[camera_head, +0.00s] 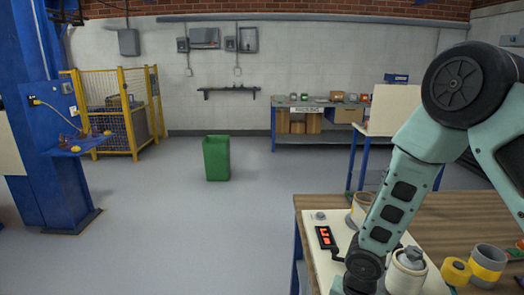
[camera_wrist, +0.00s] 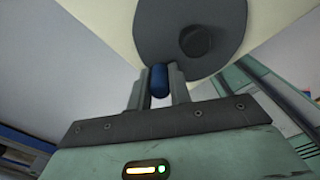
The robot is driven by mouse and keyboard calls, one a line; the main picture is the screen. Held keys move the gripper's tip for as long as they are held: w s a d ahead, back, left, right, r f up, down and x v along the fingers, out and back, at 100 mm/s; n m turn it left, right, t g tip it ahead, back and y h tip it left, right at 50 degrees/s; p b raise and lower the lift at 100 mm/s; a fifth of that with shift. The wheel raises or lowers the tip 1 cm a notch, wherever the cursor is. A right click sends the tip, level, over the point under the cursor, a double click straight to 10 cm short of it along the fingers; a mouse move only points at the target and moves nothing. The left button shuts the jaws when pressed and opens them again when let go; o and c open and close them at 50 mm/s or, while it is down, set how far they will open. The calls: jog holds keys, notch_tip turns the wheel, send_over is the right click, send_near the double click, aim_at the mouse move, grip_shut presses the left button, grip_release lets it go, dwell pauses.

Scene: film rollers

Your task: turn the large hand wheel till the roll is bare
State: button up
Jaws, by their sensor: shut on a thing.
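In the wrist view, my gripper (camera_wrist: 158,74) is shut on a blue handle (camera_wrist: 159,82) that stands out from a dark grey hand wheel (camera_wrist: 215,15). The wheel is a flat disc with a round dark recess or boss near its middle, and it is cut off by the top edge. In the head view, my arm hides the gripper and the wheel. A pale panel (camera_head: 315,258) on the wooden table carries a white and tan roller (camera_head: 360,207) and a white roller (camera_head: 405,280) with a grey top. I cannot tell how much film is on either.
A black box with a red display (camera_head: 326,238) sits on the panel; I cannot read it. A yellow roll (camera_head: 456,271) and a grey-and-yellow roll (camera_head: 488,266) stand at the right. A green bin (camera_head: 216,158) stands on open floor.

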jog(key=shift+s, duration=0.15)
jog(key=shift+s+d+b, duration=0.25)
jog(key=shift+s+b, duration=0.05)
jog(key=shift+s, duration=0.2)
jog(key=shift+s+d+b, duration=0.2)
jog(key=shift+s+b, duration=0.05)
jog(key=shift+s, duration=0.2)
jog(key=shift+s+d, duration=0.2)
jog(key=shift+d, duration=0.1)
jog(key=o, duration=0.4)
jog(key=shift+s+d, duration=0.15)
jog(key=o, duration=1.2)
